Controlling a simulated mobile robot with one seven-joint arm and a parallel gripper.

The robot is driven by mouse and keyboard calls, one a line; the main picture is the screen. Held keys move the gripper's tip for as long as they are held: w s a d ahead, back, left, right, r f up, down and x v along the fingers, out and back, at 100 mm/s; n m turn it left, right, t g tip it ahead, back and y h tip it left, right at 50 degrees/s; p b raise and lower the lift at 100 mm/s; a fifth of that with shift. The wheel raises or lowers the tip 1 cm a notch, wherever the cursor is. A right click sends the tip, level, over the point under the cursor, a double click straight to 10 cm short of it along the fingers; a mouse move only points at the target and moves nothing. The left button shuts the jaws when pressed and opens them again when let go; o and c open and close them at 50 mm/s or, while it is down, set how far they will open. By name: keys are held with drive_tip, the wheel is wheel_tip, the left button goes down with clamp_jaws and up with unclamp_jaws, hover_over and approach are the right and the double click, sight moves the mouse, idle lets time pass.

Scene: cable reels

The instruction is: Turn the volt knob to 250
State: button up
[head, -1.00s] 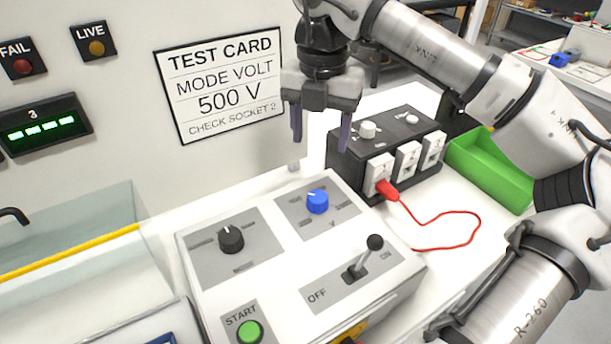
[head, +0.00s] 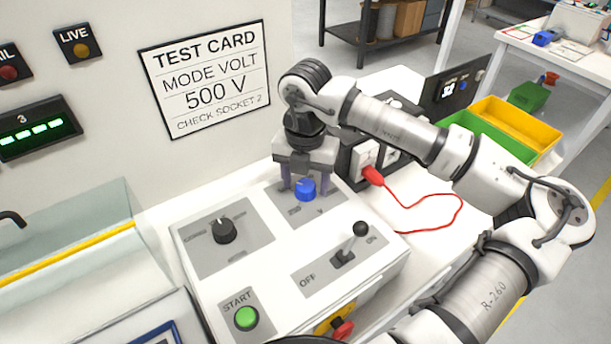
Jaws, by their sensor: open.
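The blue volt knob (head: 305,189) sits on the grey plate at the back right of the white control box (head: 285,225). My gripper (head: 304,186) points down over it, jaws open, with one finger to each side of the knob in this view. Whether the fingers touch the knob I cannot tell. The knob's pointer and most of its scale are hidden or too small to read. The test card (head: 206,83) on the wall reads mode volt, 500 V, check socket 2.
A black knob (head: 225,231), a toggle lever (head: 352,245) and a green start button (head: 246,318) share the box. Behind it, a red plug (head: 373,176) with a looping cable sits in the socket block (head: 363,158). Green (head: 487,136) and yellow (head: 518,124) bins stand right.

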drive_tip(key=shift+f, duration=0.1)
drive_tip(key=c, duration=1)
drive_tip(key=shift+f+b, duration=0.1)
drive_tip(key=shift+b, duration=0.35)
